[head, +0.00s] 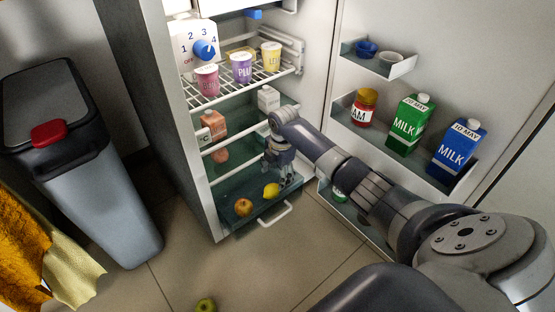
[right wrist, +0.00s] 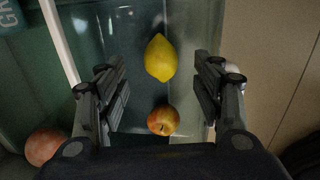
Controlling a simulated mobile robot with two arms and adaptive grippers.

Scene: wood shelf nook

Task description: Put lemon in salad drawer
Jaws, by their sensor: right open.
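The yellow lemon (head: 271,190) lies in the pulled-out salad drawer (head: 262,222) at the bottom of the fridge. A red-yellow apple (head: 243,207) lies in the same drawer, left of the lemon. My right gripper (head: 285,178) is just above the lemon. In the right wrist view, the lemon (right wrist: 160,58) shows between the open fingers of my right gripper (right wrist: 160,75), with nothing held. The apple (right wrist: 163,120) shows nearer the palm. My left gripper is not in view.
The open fridge door holds a jam jar (head: 365,107), a green milk carton (head: 410,124) and a blue milk carton (head: 456,149). Yogurt cups (head: 242,68) stand on the wire shelf above. A bin (head: 90,160) stands left. A green apple (head: 205,306) lies on the floor.

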